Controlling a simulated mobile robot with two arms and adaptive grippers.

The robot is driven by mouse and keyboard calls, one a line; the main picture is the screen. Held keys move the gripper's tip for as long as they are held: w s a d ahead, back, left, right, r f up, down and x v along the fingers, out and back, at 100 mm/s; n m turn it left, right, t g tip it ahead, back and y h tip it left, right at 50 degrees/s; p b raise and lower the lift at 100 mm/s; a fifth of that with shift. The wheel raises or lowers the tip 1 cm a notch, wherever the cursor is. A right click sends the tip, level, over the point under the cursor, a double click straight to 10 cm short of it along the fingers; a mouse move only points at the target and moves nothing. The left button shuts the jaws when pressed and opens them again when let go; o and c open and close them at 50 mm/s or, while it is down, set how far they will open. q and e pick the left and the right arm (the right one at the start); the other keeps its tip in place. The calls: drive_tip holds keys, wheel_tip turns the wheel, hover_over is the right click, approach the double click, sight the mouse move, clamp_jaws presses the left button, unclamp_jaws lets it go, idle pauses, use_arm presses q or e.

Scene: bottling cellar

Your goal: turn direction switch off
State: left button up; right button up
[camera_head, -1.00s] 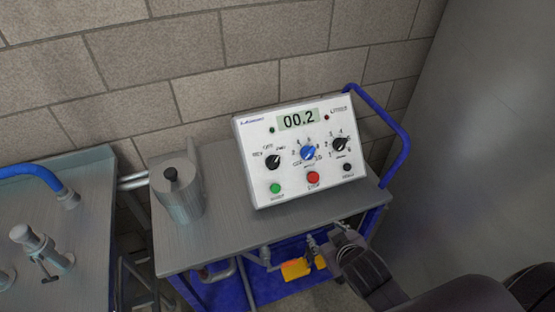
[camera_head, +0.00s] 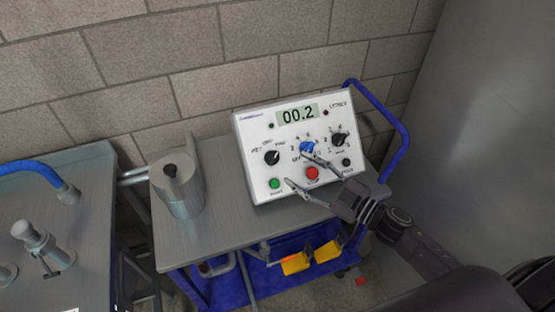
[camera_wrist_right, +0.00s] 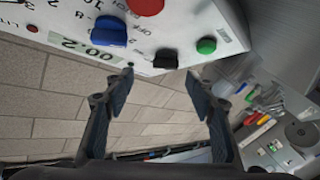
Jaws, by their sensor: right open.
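The control box (camera_head: 242,129) stands on the steel cart. Its direction switch (camera_head: 272,157) is a black knob at the left, marked REV, OFF and FWD; its pointer is too small to read surely. It also shows in the right wrist view (camera_wrist_right: 166,60), just beyond and between the fingertips. My right gripper (camera_head: 296,168) is open and empty in front of the box, to the right of the switch and apart from it. In the right wrist view my gripper (camera_wrist_right: 160,73) has its fingers spread. My left gripper is out of view.
A blue knob (camera_head: 307,147), a black knob (camera_head: 340,138), a red stop button (camera_head: 312,173) and a green start button (camera_head: 275,184) share the panel. The display (camera_head: 297,114) reads 00.2. A metal canister (camera_head: 178,187) stands left of the box. A blue rail (camera_head: 405,140) rises at right.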

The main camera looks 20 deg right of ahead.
sight(275, 159)
drive_tip(key=shift+n+g+y, duration=0.3)
drive_tip(key=shift+n+y, duration=0.1)
drive_tip(key=shift+y, duration=0.1)
drive_tip(key=p+x, duration=0.1)
drive_tip(key=x, duration=0.5)
drive_tip(key=shift+a+r+p, duration=0.1)
drive_tip(key=shift+a+p, duration=0.25)
drive_tip(key=shift+w+a, duration=0.4)
drive_tip(key=shift+w, duration=0.05)
drive_tip(key=c, duration=1.2)
